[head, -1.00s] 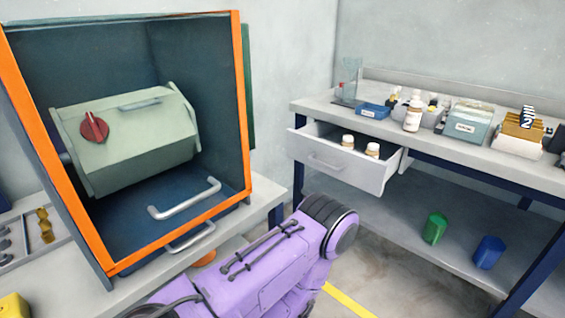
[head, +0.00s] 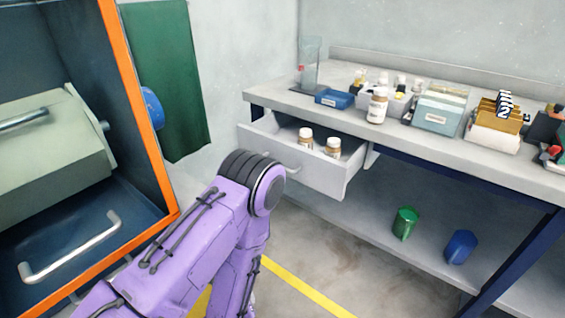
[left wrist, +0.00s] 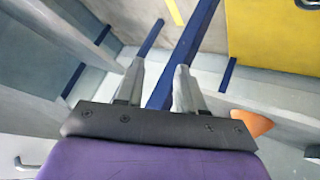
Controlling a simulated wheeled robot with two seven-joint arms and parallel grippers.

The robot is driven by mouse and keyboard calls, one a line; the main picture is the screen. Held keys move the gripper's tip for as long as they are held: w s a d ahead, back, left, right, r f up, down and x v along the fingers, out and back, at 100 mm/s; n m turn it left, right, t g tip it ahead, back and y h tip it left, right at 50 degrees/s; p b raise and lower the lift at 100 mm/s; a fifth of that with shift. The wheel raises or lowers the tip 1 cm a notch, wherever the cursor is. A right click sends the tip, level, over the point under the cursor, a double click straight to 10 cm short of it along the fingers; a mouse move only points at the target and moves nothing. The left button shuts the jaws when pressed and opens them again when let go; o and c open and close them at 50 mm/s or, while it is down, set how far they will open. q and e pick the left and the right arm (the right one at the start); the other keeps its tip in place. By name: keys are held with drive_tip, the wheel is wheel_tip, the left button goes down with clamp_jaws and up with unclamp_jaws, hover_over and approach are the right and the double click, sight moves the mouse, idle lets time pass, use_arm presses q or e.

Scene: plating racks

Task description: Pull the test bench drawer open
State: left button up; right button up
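The grey bench (head: 300,99) stands at the right in the head view. Its drawer (head: 310,168) is pulled out and holds two brown bottles with white caps (head: 319,142). A purple arm of mine reaches up in front of the drawer's left part, and its black-ringed joint (head: 255,182) overlaps the front and hides part of the handle. I cannot tell whether it touches. No gripper shows in the head view. In the left wrist view, my left gripper (left wrist: 158,66) has its two fingers apart with nothing held between them. My right gripper is not in view.
An orange-framed cabinet (head: 140,112) with a bar handle (head: 70,248) stands at the left. Bottles, a blue box (head: 332,97) and card holders (head: 495,118) crowd the benchtop. Green (head: 405,223) and blue (head: 460,247) cups stand on the lower shelf. Floor shows between cabinet and bench.

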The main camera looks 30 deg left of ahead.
use_arm(q)
drive_tip(key=w+a+r+n+t+y, duration=0.1)
drive_tip(key=w+r+n+t, duration=0.3)
drive_tip(key=r, duration=0.4)
drive_tip(key=w+a+r+n+t+p, duration=0.1)
drive_tip(key=w+r+n+t, duration=0.25)
drive_tip(key=w+r, duration=0.35)
drive_tip(key=w+r+n+t+y, duration=0.1)
drive_tip(key=w+r+n+t, duration=0.25)
drive_tip(key=r, duration=0.55)
drive_tip(key=w+a+r+n+p, duration=0.1)
drive_tip(key=w+a, duration=0.3)
drive_tip(key=w, duration=0.6)
drive_tip(key=shift+w+r+y+p, duration=0.25)
drive_tip(key=shift+r+y+p, duration=0.15)
drive_tip(key=shift+r, duration=0.4)
drive_tip(key=shift+d, duration=0.1)
clamp_jaws()
